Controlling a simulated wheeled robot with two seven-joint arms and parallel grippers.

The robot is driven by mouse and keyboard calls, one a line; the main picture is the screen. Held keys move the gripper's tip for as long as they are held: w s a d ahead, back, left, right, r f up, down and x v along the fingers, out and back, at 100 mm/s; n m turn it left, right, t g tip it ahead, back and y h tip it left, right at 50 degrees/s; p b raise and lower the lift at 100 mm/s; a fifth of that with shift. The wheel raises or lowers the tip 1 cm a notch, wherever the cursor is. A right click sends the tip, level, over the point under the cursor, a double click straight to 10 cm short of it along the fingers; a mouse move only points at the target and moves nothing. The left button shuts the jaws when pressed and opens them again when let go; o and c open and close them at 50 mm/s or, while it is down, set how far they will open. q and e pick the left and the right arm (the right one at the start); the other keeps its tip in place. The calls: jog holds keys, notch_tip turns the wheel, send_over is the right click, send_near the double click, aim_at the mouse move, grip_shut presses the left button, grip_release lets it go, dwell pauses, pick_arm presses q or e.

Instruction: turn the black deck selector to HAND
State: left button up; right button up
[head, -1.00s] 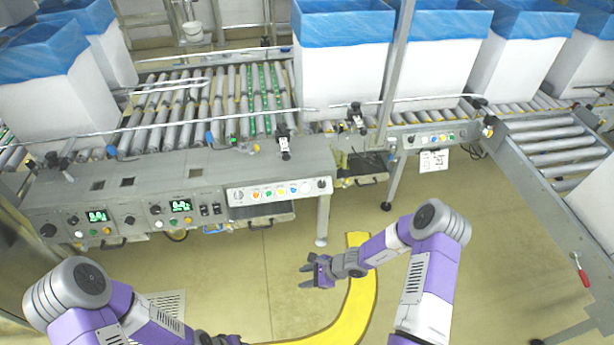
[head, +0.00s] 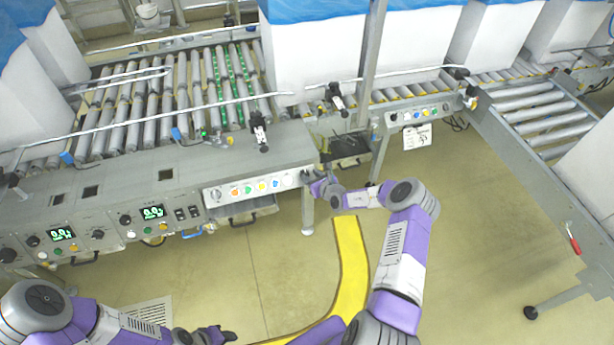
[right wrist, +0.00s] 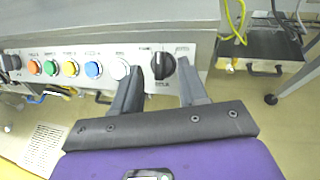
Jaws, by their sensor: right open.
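The black selector knob (right wrist: 163,66) sits at the right end of a white button panel (right wrist: 105,55) in the right wrist view. A pale line on it stands close to upright; the small labels around it are too blurred to read. My right gripper (right wrist: 160,76) is open, with one finger on each side of the knob; I cannot tell whether they touch it. In the head view my right gripper (head: 313,184) is at the panel's right end and hides the knob. My left gripper (head: 216,335) is low in the head view, away from the panel, its fingers unclear.
Orange, green, yellow, blue and white buttons line the panel, with another black knob (right wrist: 11,63) at its left end. Consoles with green displays (head: 153,212) stand left. A roller conveyor (head: 180,95) and blue-lined white boxes (head: 315,60) are behind.

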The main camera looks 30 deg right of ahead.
aim_at(307, 174)
jog(key=shift+b+x, duration=0.5)
jog(key=shift+x, duration=1)
jog(key=c, duration=0.7)
jog(key=shift+a+n, duration=0.1)
jog(key=shift+n, duration=0.2)
jog(key=shift+f+n+g+y+b, duration=0.1)
jog(key=shift+n+g+y+b, duration=0.3)
jog(key=shift+n+y+b, duration=0.7)
jog(key=n+b, duration=0.1)
jog(key=n, duration=0.1)
jog(key=shift+w+n+g, duration=0.1)
jog(key=shift+n+g, duration=0.2)
jog(key=shift+n, duration=0.1)
jog(key=shift+n+g+y+p, duration=0.15)
jog(key=shift+n+g+y, duration=0.25)
jog(key=shift+n, duration=0.65)
jog(key=shift+n+g+y+p, duration=0.15)
jog(key=shift+n+g+y, duration=0.25)
jog(key=shift+n, duration=0.65)
